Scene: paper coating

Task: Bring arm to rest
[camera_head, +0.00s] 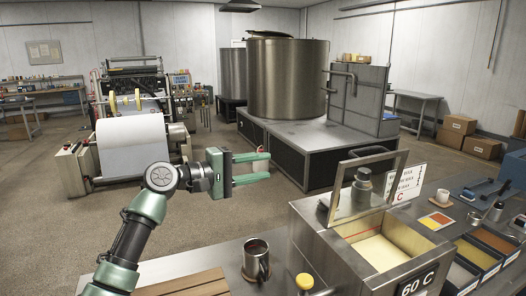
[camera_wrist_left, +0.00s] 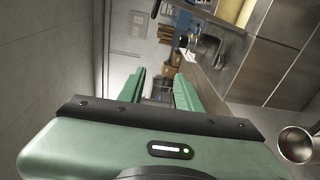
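My left gripper (camera_head: 262,166) is raised above the near bench, with its two green fingers pointing right and apart. Nothing shows between them. In the left wrist view the fingers (camera_wrist_left: 160,90) also stand apart with an empty gap. My left arm comes in from the lower left, bent at the elbow. My right gripper is in neither view.
A metal cup (camera_head: 256,258) stands on the bench below the gripper. To its right is a steel heated box (camera_head: 330,250) with its lid (camera_head: 368,185) raised, marked 60 C. A paper roll machine (camera_head: 130,145) and large tank (camera_head: 288,78) stand behind.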

